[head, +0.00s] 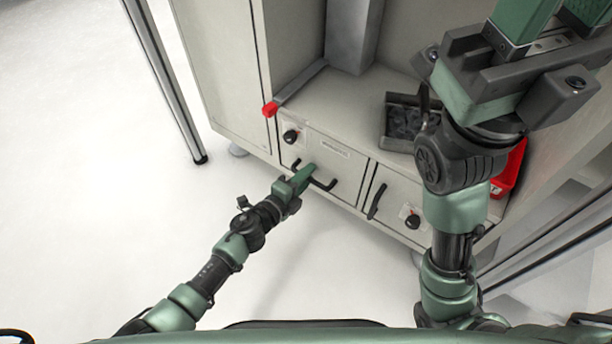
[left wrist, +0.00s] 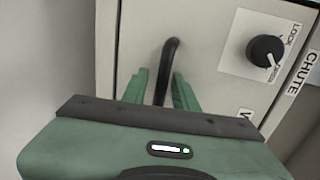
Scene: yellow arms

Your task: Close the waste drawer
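The waste drawer front (head: 345,165) is a pale panel low in the cabinet, with a label, a black knob (head: 291,136) and a black bar handle (head: 325,186). I cannot tell how far it stands out. My left gripper (head: 304,176) is at this handle. In the left wrist view its green fingers (left wrist: 160,90) stand on either side of the handle (left wrist: 170,55), with a gap showing. The lock knob (left wrist: 266,51) is to their right. My right gripper (head: 560,30) is raised at the upper right, and its fingertips are cut off by the frame.
A second panel (head: 392,200) with a black handle lies to the right. On the worktop are a metal tray (head: 397,102) with dark contents and a red bin (head: 508,175). The floor (head: 90,160) at left is clear.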

